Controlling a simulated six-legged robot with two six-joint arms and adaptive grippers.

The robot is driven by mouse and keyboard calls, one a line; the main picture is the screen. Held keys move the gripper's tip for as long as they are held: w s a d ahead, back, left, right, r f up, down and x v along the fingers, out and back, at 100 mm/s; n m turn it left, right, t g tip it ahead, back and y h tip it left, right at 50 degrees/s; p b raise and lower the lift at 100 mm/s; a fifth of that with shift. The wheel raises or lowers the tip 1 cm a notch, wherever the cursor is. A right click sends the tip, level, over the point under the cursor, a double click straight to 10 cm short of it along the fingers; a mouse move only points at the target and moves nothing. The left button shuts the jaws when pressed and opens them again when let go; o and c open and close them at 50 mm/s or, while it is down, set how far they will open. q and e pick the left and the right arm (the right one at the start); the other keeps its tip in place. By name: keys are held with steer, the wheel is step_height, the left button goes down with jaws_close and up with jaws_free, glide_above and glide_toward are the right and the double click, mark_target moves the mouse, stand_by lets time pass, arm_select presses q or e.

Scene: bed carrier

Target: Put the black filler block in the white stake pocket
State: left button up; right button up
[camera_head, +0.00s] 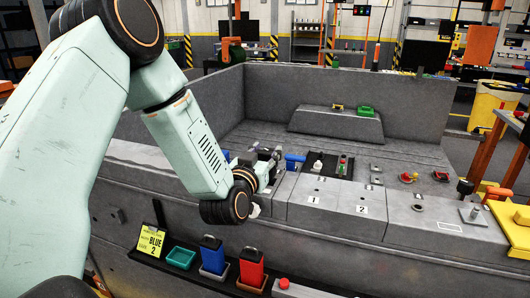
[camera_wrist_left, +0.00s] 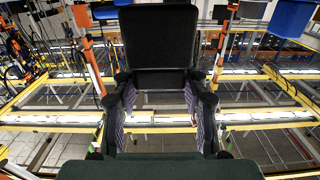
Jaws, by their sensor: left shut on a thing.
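My left arm comes in from the left, and its gripper (camera_head: 268,160) is over the near rim of the grey bed, left of the plates marked 1 and 2. In the left wrist view the two fingers (camera_wrist_left: 160,110) stand apart with a dark, flat-faced block (camera_wrist_left: 160,38) at their far ends. I take this for the black filler block; its shape is hard to make out in the head view. I cannot tell for sure which fitting is the white stake pocket. My right gripper is not in view.
The grey bed wall (camera_head: 420,75) encloses the far side, with a raised step (camera_head: 335,122).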

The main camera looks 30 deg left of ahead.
arm_select(q)
steer(key=shift+s, duration=0.15)
steer(key=shift+f, duration=0.25)
steer(key=shift+r, duration=0.1)
steer(key=shift+r, duration=0.1)
steer(key=shift+r, duration=0.15)
stand_by(1.2)
steer(key=shift+f+b, duration=1.7)
steer(key=shift+f, duration=0.85)
